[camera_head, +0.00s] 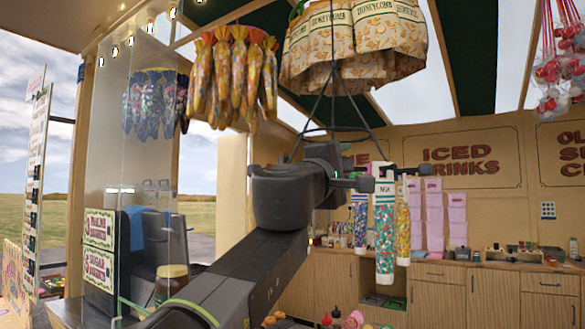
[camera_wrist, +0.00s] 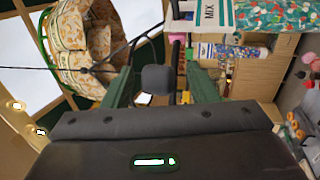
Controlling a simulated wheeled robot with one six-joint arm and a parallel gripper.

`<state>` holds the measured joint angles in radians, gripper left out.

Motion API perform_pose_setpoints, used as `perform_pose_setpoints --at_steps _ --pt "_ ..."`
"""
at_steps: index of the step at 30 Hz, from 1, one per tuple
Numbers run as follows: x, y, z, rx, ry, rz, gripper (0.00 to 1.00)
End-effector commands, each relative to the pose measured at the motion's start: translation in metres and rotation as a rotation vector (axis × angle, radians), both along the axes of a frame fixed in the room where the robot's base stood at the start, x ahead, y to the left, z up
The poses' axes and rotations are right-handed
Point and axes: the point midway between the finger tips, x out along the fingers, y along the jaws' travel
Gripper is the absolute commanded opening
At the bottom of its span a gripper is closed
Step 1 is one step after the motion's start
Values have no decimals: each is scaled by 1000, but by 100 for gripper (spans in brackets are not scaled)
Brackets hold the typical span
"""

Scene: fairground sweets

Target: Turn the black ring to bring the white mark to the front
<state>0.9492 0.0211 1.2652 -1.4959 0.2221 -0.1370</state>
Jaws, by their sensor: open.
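The black ring (camera_head: 345,131) hangs on thin black rods above my arm in the head view. Part of its curved frame (camera_wrist: 150,38) shows at the top of the wrist view. A clear bag of coloured sweets with a white "MIX" label (camera_head: 384,225) hangs below its right side. My gripper (camera_head: 362,176) is at the ring's lower right, close to the bag's top. In the wrist view its fingers (camera_wrist: 158,82) are apart, with a dark block (camera_wrist: 156,79) showing between them. I cannot tell whether they touch the ring. I cannot make out the white mark for certain.
More sweet bags (camera_head: 403,230) hang beside the MIX bag. A wooden counter (camera_head: 435,290) runs behind. A glass jar (camera_head: 171,283) stands at lower left.

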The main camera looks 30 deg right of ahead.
Motion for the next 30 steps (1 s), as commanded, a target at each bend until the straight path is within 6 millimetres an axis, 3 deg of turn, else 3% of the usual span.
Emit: perform_pose_setpoints --at_steps 18,30 --pt "-31 77 -22 -2 -2 2 53" --pt "-36 86 -25 -1 0 0 53"
